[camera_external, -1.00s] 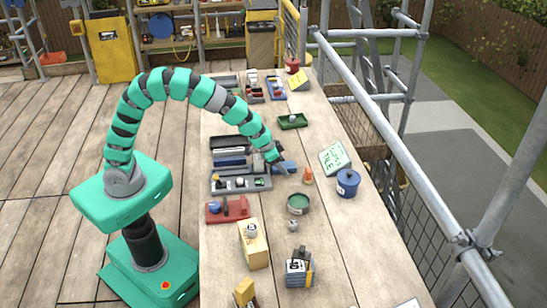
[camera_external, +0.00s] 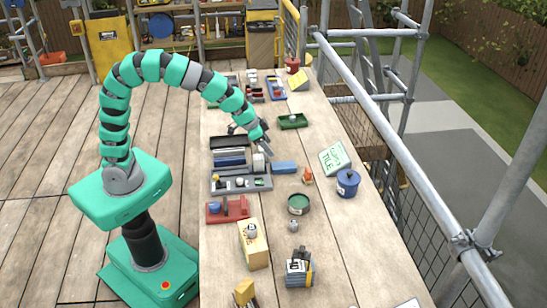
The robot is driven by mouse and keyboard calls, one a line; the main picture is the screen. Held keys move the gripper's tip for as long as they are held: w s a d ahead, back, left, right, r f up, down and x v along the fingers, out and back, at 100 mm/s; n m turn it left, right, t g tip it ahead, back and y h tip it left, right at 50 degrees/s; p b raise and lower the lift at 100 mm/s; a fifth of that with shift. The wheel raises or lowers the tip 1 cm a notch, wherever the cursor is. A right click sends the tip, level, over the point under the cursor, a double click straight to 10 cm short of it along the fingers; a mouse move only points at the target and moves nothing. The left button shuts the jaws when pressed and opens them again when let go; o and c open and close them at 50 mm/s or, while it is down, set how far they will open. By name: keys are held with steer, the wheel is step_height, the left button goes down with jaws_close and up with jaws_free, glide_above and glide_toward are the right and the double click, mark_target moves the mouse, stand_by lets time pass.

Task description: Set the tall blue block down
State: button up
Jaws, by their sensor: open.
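A blue block (camera_external: 284,167), which appears to be the task's block, lies lengthwise on the bench beside the grey tray, with its long side level. My gripper (camera_external: 267,154) is open and empty, up and to the left of the block and apart from it in the picture. It hangs close to the back right of the tray. The block is in full view.
The grey tray (camera_external: 228,186) holds several items left of the block. A small orange cone (camera_external: 308,176) stands close to the block's right. Further right are a green-lettered sign (camera_external: 335,158) and a blue pot (camera_external: 347,184); a green tin (camera_external: 298,205) stands in front.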

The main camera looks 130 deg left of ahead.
steer(key=w+d+r+m+t, duration=0.2)
steer(key=d+r+m+t, duration=0.1)
steer(key=d+r, duration=1)
steer(key=w+d+r+m+t+h, duration=0.1)
steer(key=w+d+r+m+t, duration=0.2)
steer(key=d+r, duration=0.9)
step_height(320, 180, up, 7)
steer(key=shift+w+d+f+t, duration=0.1)
steer(key=shift+w+d+t, duration=0.25)
steer(key=shift+t, duration=0.55)
steer(key=shift+o, duration=0.5)
steer(key=s+d+r+m+t+h, duration=0.1)
steer(key=s+d+r, duration=0.3)
steer(key=r, duration=0.3)
steer(key=s+d+r+m+t+h, duration=0.2)
steer(key=s+d+r, duration=0.1)
steer(key=d+r, duration=0.3)
steer(key=shift+s+d+r, duration=0.35)
steer(key=shift+d, duration=0.1)
